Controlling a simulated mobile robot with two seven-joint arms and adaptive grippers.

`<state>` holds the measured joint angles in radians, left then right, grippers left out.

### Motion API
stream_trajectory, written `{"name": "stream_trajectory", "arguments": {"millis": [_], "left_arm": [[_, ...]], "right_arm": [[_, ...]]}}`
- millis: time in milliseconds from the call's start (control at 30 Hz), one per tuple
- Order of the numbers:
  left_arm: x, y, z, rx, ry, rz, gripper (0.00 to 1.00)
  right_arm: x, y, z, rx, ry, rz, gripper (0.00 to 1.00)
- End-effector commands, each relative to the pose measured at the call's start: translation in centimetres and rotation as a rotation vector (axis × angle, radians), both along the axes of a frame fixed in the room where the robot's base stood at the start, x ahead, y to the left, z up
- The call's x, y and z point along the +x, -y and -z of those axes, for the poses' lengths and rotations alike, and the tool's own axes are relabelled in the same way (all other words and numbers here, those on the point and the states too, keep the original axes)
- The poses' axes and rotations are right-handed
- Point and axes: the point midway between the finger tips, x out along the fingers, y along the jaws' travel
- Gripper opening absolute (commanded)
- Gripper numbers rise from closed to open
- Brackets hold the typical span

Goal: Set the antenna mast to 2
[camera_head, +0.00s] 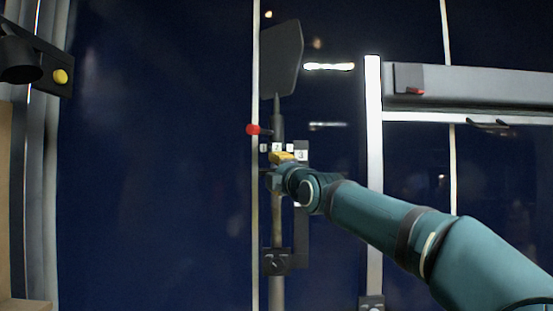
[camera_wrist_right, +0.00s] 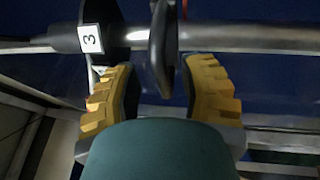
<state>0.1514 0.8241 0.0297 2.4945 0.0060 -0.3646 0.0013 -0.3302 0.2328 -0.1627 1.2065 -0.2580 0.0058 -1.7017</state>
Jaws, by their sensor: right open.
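The antenna mast (camera_head: 278,220) is an upright pole with a dark flat panel (camera_head: 282,60) on top, in the middle of the head view. A red knob (camera_head: 253,129) sticks out left of it, with small number plates below, including a 2 (camera_head: 277,147) and a 3 (camera_head: 301,155). My right gripper (camera_head: 281,158) is at these plates. In the right wrist view, its yellow fingers (camera_wrist_right: 160,78) stand open on either side of a dark lever-like piece (camera_wrist_right: 161,45), with gaps visible. The 3 plate (camera_wrist_right: 90,38) is beside the left finger. My left gripper is out of view.
A white post (camera_head: 374,150) stands close right of the mast, with a long grey housing (camera_head: 470,88) beyond it. A black box with a yellow button (camera_head: 61,76) is at far left. The dark blue wall (camera_head: 150,170) left of the mast is clear.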

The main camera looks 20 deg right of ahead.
Motion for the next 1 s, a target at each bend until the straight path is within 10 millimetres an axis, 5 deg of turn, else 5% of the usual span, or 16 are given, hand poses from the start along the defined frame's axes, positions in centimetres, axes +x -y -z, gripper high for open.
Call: {"name": "stream_trajectory", "arguments": {"millis": [500, 1000], "left_arm": [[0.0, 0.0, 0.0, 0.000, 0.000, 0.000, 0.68], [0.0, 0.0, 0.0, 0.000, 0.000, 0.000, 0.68]], "right_arm": [[0.1, 0.0, -6.7, 0.001, 0.006, 0.001, 0.41], [0.0, 0.0, -9.6, 0.001, 0.004, 0.000, 0.41]]}}
